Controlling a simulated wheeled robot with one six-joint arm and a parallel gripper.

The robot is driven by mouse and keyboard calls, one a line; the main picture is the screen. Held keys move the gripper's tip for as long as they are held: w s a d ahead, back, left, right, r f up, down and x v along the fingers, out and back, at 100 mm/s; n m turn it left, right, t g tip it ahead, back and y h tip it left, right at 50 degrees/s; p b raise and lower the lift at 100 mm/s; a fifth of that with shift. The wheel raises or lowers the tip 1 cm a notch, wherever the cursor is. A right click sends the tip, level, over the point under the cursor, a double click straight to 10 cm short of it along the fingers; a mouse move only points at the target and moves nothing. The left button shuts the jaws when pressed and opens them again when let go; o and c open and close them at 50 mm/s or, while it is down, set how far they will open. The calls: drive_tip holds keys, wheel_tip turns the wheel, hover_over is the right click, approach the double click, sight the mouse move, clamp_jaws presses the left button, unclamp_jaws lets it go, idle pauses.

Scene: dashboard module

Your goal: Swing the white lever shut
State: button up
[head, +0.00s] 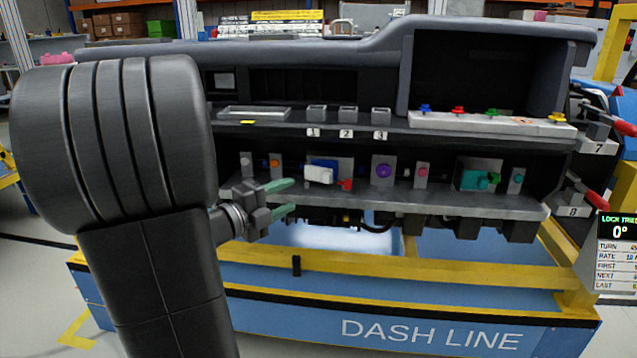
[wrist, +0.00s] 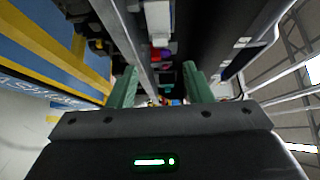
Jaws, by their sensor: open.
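The white lever (head: 318,174) sits on the front of a blue connector (head: 326,163) on the lower shelf of the dashboard module. It points roughly level toward the left, with a red tab (head: 345,184) to its right. My gripper (head: 290,196) is just left of the lever and slightly lower, its green fingers apart and empty. In the wrist view, my open gripper (wrist: 160,82) shows below a white block that looks like the lever (wrist: 158,18). A red part (wrist: 156,54) shows beyond it. No contact shows.
The lower shelf (head: 400,198) also holds a purple knob (head: 383,171) and a teal connector (head: 478,179). The upper shelf above holds numbered trays. Dark cables hang below the shelf. Red-handled levers stand at the right, by the lock display (head: 616,232).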

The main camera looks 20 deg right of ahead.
sight(325, 179)
drive_tip(key=b+x, duration=0.1)
drive_tip(key=x, duration=1)
drive_tip(key=shift+b, duration=0.35)
drive_tip(key=c, duration=0.7)
drive_tip(key=shift+w+d+f+n+t+y+b, duration=0.1)
drive_tip(key=shift+d+n+t+y+b, duration=0.25)
drive_tip(key=shift+n+t+b, duration=0.35)
drive_tip(key=shift+w+d+n+t+y+b, duration=0.1)
drive_tip(key=shift+d+n+t+y+b, duration=0.25)
drive_tip(key=shift+t, duration=0.55)
drive_tip(key=shift+c, duration=0.3)
drive_tip(key=shift+n+t+y, duration=0.5)
drive_tip(key=shift+n+t, duration=0.05)
drive_tip(key=shift+t, duration=0.05)
drive_tip(key=shift+w, duration=0.1)
